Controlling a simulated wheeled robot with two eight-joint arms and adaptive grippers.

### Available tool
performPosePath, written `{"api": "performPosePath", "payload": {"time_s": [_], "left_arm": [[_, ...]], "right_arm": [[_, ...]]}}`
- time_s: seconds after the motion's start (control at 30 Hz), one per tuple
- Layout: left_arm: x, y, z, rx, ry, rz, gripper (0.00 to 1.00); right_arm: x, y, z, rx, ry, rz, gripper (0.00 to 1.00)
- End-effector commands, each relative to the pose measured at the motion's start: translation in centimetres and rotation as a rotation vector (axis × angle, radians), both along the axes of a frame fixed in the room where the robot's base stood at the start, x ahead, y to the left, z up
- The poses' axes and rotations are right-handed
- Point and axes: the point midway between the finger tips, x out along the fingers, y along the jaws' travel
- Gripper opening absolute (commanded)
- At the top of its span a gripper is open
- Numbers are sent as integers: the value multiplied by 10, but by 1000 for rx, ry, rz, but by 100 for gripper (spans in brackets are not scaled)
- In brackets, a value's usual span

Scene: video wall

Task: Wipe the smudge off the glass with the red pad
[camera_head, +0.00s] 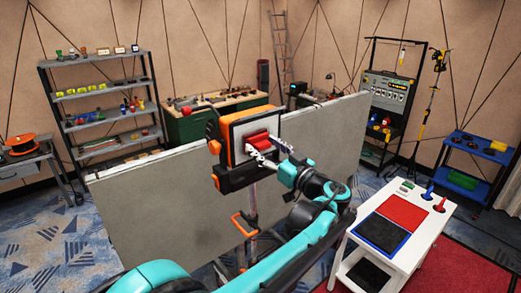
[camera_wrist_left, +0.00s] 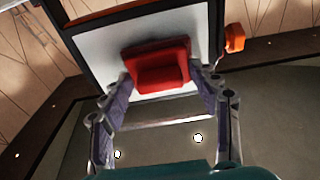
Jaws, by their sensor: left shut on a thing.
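The red pad (camera_head: 257,139) is held in my left gripper (camera_head: 264,147) in front of the pale glass panel (camera_head: 240,129). The panel has a dark frame with orange parts and is mounted upright. In the left wrist view the red pad (camera_wrist_left: 158,66) sits between the two fingers of my left gripper (camera_wrist_left: 160,85), over the lower middle of the white glass (camera_wrist_left: 112,52). It looks close to or against the glass; I cannot tell if it touches. No smudge shows on the visible glass; the part behind the pad is hidden. My right gripper is not in view.
A long grey partition (camera_head: 150,205) stands behind the panel. A white table (camera_head: 417,240) at the right holds a red mat (camera_head: 402,212), a dark mat (camera_head: 381,233) and small items. Shelves (camera_head: 105,118) and workbenches (camera_head: 200,124) line the walls.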

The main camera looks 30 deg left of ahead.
Motion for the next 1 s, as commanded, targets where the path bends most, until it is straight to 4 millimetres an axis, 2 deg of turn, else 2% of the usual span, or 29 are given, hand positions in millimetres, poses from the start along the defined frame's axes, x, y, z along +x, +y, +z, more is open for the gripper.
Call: {"api": "performPosePath", "payload": {"time_s": [0.3,0.57,1.0], "left_arm": [[27,-9,0,0,0,-1,38],[37,-12,0,0,0,-1,38],[68,-23,0,0,0,-1,38]], "right_arm": [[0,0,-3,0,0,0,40],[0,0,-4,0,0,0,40],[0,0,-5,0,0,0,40]]}}
